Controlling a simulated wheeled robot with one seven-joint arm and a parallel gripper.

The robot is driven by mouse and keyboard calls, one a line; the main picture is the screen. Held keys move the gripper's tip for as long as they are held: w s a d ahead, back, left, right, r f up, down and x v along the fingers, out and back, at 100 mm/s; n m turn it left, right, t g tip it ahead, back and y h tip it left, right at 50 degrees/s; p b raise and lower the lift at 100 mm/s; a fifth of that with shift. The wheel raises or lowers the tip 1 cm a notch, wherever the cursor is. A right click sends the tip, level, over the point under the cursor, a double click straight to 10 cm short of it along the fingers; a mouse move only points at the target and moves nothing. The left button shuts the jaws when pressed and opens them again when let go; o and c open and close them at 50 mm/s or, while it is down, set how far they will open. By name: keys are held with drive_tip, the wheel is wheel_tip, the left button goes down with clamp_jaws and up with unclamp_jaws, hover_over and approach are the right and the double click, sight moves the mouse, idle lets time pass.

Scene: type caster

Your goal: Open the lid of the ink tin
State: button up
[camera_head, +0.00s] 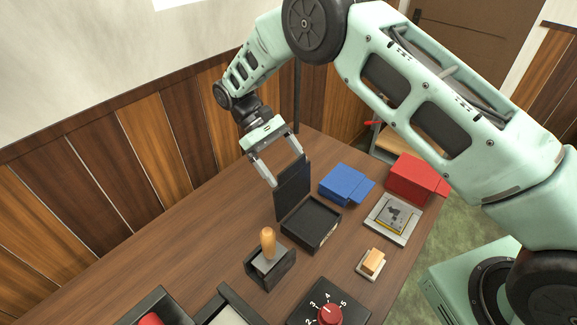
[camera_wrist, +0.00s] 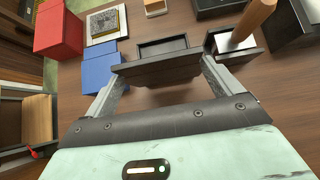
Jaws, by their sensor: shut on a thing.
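The ink tin (camera_head: 310,224) is a black box on the wooden table, and its dark inside shows. Its black lid (camera_head: 293,190) stands about upright along the tin's edge nearest my gripper. My gripper (camera_head: 288,170) is shut on the lid near its top, with one finger at each side edge. In the wrist view the lid (camera_wrist: 160,70) spans between my fingertips (camera_wrist: 162,66), and the tin (camera_wrist: 163,46) shows just beyond it.
A blue box (camera_head: 345,184) and a red box (camera_head: 415,179) stand to the right of the tin. A wooden-handled tool sits in a black holder (camera_head: 270,268) at front left. A framed plate (camera_head: 392,218), a small stamp (camera_head: 371,263) and a red dial (camera_head: 330,314) are nearby.

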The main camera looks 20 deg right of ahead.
drive_tip(key=shift+w+a+f, duration=0.15)
drive_tip(key=shift+f, duration=0.15)
drive_tip(key=o, duration=1.1)
drive_tip(key=b+v, duration=0.3)
drive_tip(key=v, duration=0.4)
drive_tip(key=shift+w+r, duration=0.15)
drive_tip(key=shift+a, duration=0.15)
